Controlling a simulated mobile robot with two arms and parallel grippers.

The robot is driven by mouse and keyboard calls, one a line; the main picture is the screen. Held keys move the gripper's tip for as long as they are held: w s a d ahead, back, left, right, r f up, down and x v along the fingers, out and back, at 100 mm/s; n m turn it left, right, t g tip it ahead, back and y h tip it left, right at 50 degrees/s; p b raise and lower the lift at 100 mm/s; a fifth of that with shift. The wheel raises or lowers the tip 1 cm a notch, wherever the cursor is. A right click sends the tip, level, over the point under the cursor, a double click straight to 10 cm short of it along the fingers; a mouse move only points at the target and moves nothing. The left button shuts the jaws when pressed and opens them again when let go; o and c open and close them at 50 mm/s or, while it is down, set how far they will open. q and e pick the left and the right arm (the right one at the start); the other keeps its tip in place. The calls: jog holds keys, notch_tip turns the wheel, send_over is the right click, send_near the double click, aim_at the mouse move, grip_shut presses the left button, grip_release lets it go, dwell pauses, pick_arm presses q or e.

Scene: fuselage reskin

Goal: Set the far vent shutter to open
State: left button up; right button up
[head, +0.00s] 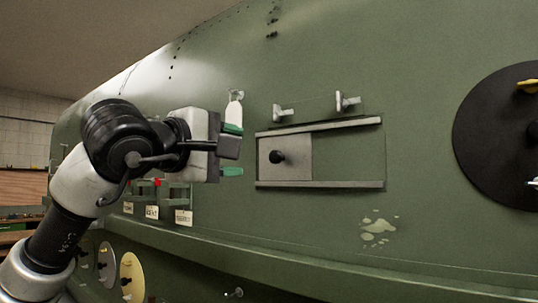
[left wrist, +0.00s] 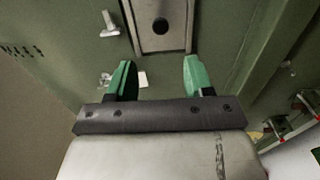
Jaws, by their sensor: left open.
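The vent shutter is a grey sliding plate (head: 298,150) with a black knob (head: 277,157), set between an upper rail (head: 330,127) and a lower rail (head: 320,184) on the green fuselage. The plate sits at the left end of the rails, and the right part between them shows green. The knob also shows at the top of the left wrist view (left wrist: 160,25). My left gripper (head: 232,151), with green fingertips, is open and empty just left of the shutter. In the left wrist view its fingers (left wrist: 158,78) are apart, with the knob beyond them. My right gripper is not in view.
Two metal latches (head: 283,113) (head: 347,102) stick out above the upper rail. A white tag (head: 234,110) hangs behind my left gripper. A large black disc (head: 500,135) is at the right. Small labels (head: 184,218) and a ledge lie below. Pale paint patches (head: 378,228) mark the skin.

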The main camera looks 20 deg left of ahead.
aim_at(273, 158)
pick_arm(q)
jog(key=p+x, duration=0.4)
jog(key=x, duration=0.5)
jog(key=shift+w+d+f+p, duration=0.1)
jog(key=shift+w+d+p, duration=0.2)
jog(key=shift+w, duration=0.25)
grip_shut()
jog(key=shift+a+f, duration=0.1)
